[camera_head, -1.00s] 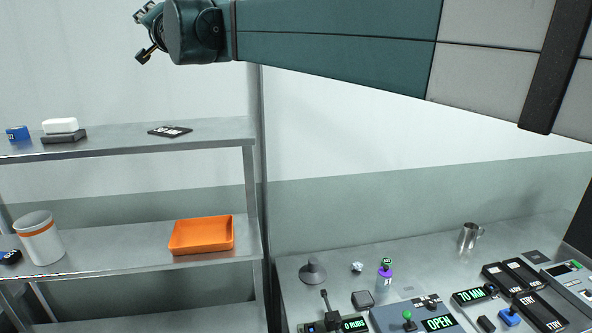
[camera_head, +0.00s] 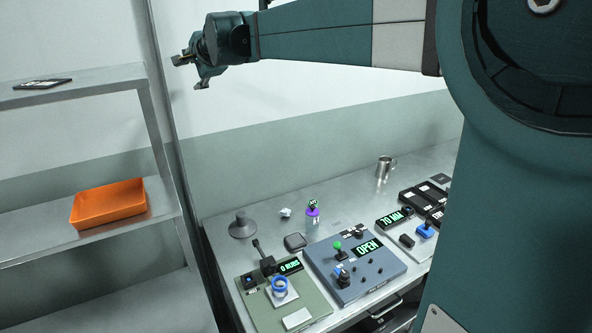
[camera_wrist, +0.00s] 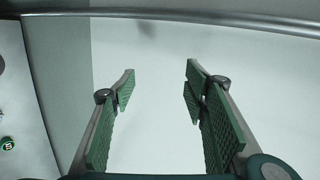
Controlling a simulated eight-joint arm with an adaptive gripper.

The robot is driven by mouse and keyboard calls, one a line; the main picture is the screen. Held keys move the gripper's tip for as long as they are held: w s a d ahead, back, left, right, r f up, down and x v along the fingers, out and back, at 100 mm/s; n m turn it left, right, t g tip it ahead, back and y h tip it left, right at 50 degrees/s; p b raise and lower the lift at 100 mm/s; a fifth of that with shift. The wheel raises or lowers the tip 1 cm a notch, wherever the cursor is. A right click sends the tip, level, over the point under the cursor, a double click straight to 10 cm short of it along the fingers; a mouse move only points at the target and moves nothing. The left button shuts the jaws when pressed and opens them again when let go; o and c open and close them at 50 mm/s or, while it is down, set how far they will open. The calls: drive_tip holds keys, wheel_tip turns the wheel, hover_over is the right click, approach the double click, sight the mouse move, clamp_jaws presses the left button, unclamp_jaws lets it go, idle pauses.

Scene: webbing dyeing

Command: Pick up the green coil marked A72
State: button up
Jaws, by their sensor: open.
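My gripper (camera_head: 190,72) is raised high in front of the wall, well above the shelf and bench, with nothing near it. In the wrist view its two green-padded fingers (camera_wrist: 158,82) are wide apart with only blank wall between them. I cannot make out a coil marked A72 in either view. A small green round piece (camera_wrist: 7,143) with a light mark shows at the left edge of the wrist view; the mark is too small to read. In the head view, a small bottle with a purple collar (camera_head: 313,213) has a dark, marked green top.
A metal shelf (camera_head: 20,190) with an orange tray (camera_head: 108,203) stands at left. The steel bench (camera_head: 225,228) holds a green panel (camera_head: 268,312), a blue panel (camera_head: 322,262) reading OPEN, a grey cone (camera_head: 242,228) and a metal mug (camera_head: 385,167). Air around my gripper is clear.

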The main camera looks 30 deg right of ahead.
drive_tip(key=w+d+f+m+g+h, duration=0.1)
drive_tip(key=d+f+g, duration=0.2)
drive_tip(key=d+f, duration=0.85)
drive_tip(key=g+p, duration=0.3)
drive_tip(key=g, duration=0.7)
hover_over(313, 202)
drive_tip(key=shift+h, duration=0.3)
wheel_tip(313, 202, down, 43)
drive_tip(key=shift+r, duration=0.2)
drive_tip(key=shift+f+b, duration=0.3)
drive_tip(key=shift+f, duration=1)
